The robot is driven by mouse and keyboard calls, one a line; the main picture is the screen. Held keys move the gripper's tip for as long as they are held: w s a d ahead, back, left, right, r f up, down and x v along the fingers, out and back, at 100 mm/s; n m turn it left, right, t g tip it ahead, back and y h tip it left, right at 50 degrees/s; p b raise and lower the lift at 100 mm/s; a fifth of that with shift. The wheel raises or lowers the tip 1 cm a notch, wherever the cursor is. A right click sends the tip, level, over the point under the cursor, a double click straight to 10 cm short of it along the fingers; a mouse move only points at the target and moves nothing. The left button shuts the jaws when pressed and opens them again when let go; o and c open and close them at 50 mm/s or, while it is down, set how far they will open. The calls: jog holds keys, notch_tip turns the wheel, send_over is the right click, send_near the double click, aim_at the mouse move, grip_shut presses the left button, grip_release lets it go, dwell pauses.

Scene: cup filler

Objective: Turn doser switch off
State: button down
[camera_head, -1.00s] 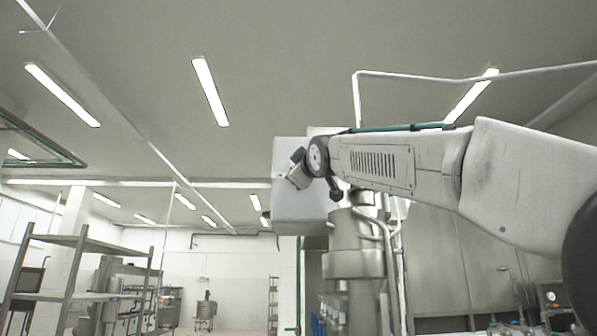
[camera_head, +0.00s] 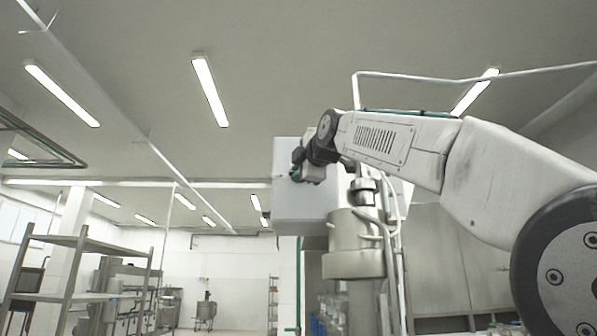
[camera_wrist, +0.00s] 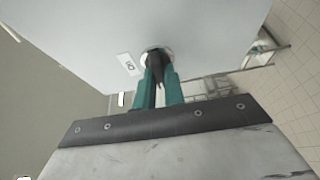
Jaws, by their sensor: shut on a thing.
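The doser's control box (camera_head: 300,205) is a pale grey box in the middle of the head view. In the wrist view its flat face (camera_wrist: 90,35) fills the upper part. A dark rotary switch (camera_wrist: 155,58) with a light round collar sits on that face, beside a small white label (camera_wrist: 129,65). My gripper (camera_wrist: 158,80) has teal fingers and is shut on the switch knob. In the head view my gripper (camera_head: 296,172) is at the box's front, small and partly hidden by my wrist. The switch itself is hidden there.
A steel cylinder with pipes (camera_head: 352,240) stands right beside and below the box. Several bottles (camera_head: 330,318) stand low beneath it. A steel shelf rack (camera_head: 80,270) is far left. Open room lies left of the box.

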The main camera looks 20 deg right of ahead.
dwell(0.4)
jog(key=c, duration=1.5)
grip_release()
jog(key=s, duration=0.7)
jog(key=shift+s+d, duration=0.3)
jog(key=shift+s, duration=0.05)
